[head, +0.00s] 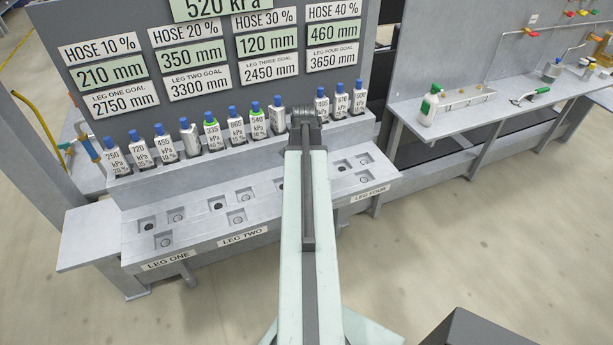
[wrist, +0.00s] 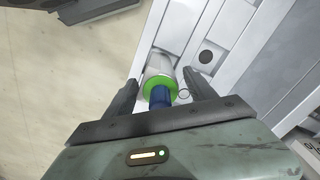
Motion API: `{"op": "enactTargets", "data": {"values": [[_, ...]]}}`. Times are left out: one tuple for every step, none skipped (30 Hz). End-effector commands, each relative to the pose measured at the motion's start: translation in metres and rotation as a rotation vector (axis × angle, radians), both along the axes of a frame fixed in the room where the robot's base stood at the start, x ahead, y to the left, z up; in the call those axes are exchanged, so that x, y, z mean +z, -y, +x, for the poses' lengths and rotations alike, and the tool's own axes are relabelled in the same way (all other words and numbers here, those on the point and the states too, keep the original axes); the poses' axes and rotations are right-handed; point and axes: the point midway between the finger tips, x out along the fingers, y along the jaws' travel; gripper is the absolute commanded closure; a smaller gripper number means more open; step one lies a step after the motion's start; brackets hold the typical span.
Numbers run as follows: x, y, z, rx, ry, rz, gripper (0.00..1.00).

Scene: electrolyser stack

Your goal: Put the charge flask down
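The charge flask (wrist: 160,65) shows in the wrist view between my two fingers, with a pale body, a green ring and a blue cap. The blue cap points toward my palm and the body toward the fingertips. My gripper (wrist: 161,76) has one finger on each side of the flask. I cannot tell whether the fingers press on it or stand slightly apart, or whether its base touches anything. In the head view my arm covers the gripper and this flask.
Several labelled flasks (head: 237,131) with blue caps stand in a row on the bench's rear ledge. The bench deck (head: 208,218) has round holes and recesses, marked LEG ONE to LEG FOUR. Open floor lies in front.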

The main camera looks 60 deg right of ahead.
Motion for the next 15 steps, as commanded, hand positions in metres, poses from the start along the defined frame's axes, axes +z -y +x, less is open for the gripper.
{"op": "enactTargets", "data": {"values": [[0.0, 0.0, 0.0, 0.0, 0.0, 0.0, 0.35], [0.0, 0.0, 0.0, 0.0, 0.0, 0.0, 0.35], [0.0, 0.0, 0.0, 0.0, 0.0, 0.0, 0.35], [0.0, 0.0, 0.0, 0.0, 0.0, 0.0, 0.35], [0.0, 0.0, 0.0, 0.0, 0.0, 0.0, 0.35], [0.0, 0.0, 0.0, 0.0, 0.0, 0.0, 0.35], [0.0, 0.0, 0.0, 0.0, 0.0, 0.0, 0.35], [0.001, 0.0, 0.0, 0.0, 0.0, 0.0, 0.35], [0.002, 0.0, 0.0, 0.0, 0.0, 0.0, 0.35], [0.003, 0.0, 0.0, 0.0, 0.0, 0.0, 0.35], [0.005, 0.0, 0.0, 0.0, 0.0, 0.0, 0.35], [0.008, 0.0, 0.0, 0.0, 0.0, 0.0, 0.35], [0.011, 0.0, 0.0, 0.0, 0.0, 0.0, 0.35], [0.014, 0.0, 0.0, 0.0, 0.0, 0.0, 0.35], [0.02, 0.0, 0.0, 0.0, 0.0, 0.0, 0.35]]}}
